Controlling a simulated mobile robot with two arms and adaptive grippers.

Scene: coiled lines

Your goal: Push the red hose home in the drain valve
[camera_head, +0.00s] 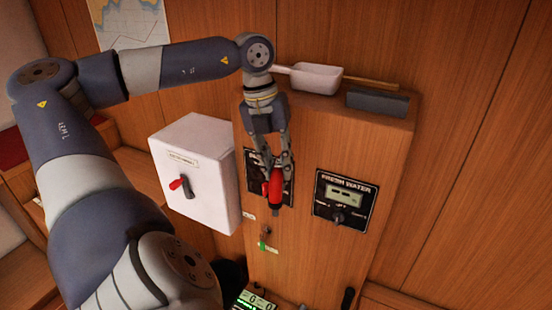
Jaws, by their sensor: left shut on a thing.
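My left gripper (277,168) points down in front of the wooden column and is shut on a short red piece (275,188) with a dark lower end. This piece looks like the end of the red hose; no longer run of hose shows. It hangs roughly upright in front of a dark panel (255,185), which the gripper and red piece partly cover. I cannot tell whether it touches the panel. I cannot pick out the drain valve for sure; a small dark fitting (266,231) sits on the column below the red piece. My right gripper is not in view.
A white box (205,150) with a red and black lever (181,187) stands left of the wooden column (330,125). A fresh water panel (342,199) is on the right. A white scoop-like container (316,79) and a grey block (377,101) lie on top.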

